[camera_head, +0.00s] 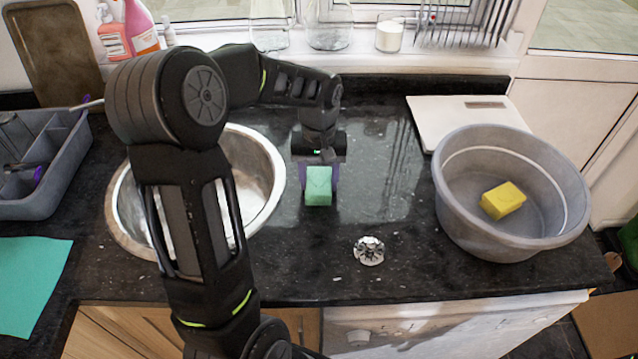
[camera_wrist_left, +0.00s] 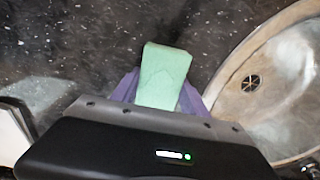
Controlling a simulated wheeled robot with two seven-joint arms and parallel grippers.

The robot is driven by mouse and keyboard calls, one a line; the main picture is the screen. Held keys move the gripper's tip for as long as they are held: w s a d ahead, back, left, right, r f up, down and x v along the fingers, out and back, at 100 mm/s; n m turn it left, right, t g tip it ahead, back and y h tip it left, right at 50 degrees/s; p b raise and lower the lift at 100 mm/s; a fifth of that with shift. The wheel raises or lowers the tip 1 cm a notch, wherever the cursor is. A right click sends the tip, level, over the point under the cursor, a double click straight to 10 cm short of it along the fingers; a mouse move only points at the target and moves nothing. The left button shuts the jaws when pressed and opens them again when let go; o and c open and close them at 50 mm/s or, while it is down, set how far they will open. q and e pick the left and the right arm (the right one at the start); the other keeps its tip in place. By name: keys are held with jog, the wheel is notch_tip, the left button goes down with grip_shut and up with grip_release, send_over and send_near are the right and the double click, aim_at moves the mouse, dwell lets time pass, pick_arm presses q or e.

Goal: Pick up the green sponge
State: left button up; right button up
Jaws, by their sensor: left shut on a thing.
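The green sponge (camera_head: 318,187) is a small light green block over the black worktop, right of the sink, in the head view. My left gripper (camera_head: 320,172) is shut on it, with purple fingers on both sides. In the left wrist view the sponge (camera_wrist_left: 164,75) sits between the purple fingers of the gripper (camera_wrist_left: 160,92). I cannot tell whether the sponge touches the worktop or is held just above it. My right gripper is not in view.
A round metal sink (camera_head: 273,185) is on the left, partly behind my left arm. A grey basin (camera_head: 455,205) with a yellow sponge (camera_head: 503,200) stands right. A metal scourer (camera_head: 369,251) lies in front. A grey caddy (camera_head: 62,168) and a teal cloth (camera_head: 32,280) are left.

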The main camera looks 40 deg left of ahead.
aim_at(319, 179)
pick_arm(q)
notch_tip(319, 179, up, 10)
jog(key=shift+r+b, duration=0.1)
jog(key=shift+b, duration=0.6)
dwell(0.4)
